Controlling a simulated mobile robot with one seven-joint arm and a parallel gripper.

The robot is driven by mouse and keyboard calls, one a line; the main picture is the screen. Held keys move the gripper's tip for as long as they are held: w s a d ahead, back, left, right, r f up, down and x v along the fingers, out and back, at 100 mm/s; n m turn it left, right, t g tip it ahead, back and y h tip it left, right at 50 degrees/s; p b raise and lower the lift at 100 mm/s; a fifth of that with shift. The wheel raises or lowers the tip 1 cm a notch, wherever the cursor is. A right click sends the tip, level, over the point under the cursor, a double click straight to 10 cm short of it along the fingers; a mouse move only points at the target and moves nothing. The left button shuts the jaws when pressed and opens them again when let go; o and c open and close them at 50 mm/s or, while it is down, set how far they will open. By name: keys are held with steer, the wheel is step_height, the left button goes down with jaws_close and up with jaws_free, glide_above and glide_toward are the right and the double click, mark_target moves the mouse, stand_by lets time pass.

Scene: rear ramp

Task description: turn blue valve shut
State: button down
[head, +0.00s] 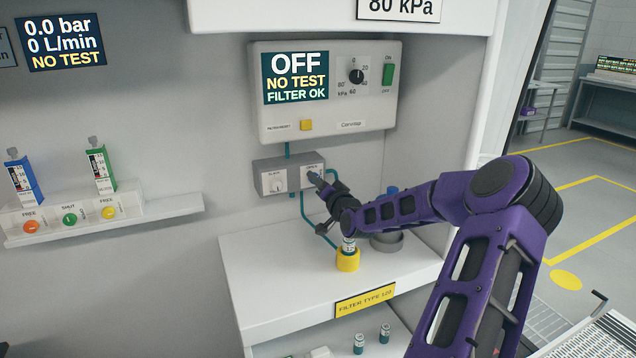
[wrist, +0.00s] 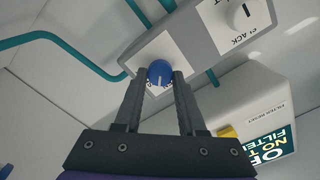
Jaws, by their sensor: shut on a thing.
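The blue valve (wrist: 158,71) is a round blue knob with a pale pointer mark, on the white plate of a grey valve box. In the wrist view my gripper (wrist: 160,77) has one finger on each side of the knob, shut on it. The pointer mark lies toward my palm in that view. The plate's lettering is partly hidden by the fingers. In the head view my gripper (head: 315,177) reaches the right half of the valve box (head: 270,167); its fingers hide the knob there.
A second, pale knob (wrist: 241,11) sits on the same box. A control unit (head: 330,120) reading OFF and NO TEST hangs above. Teal tubing (head: 303,204) runs below the box. A yellow-based filter holder (head: 348,260) and a grey cup (head: 387,243) stand on the shelf under my arm.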

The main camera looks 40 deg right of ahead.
steer(key=shift+f+m, duration=0.15)
steer(key=shift+m, duration=4.35)
steer(key=c, duration=0.5)
jaws_free()
steer(key=v, duration=1.7)
steer(key=shift+s+d, duration=0.15)
steer(key=shift+s, duration=0.15)
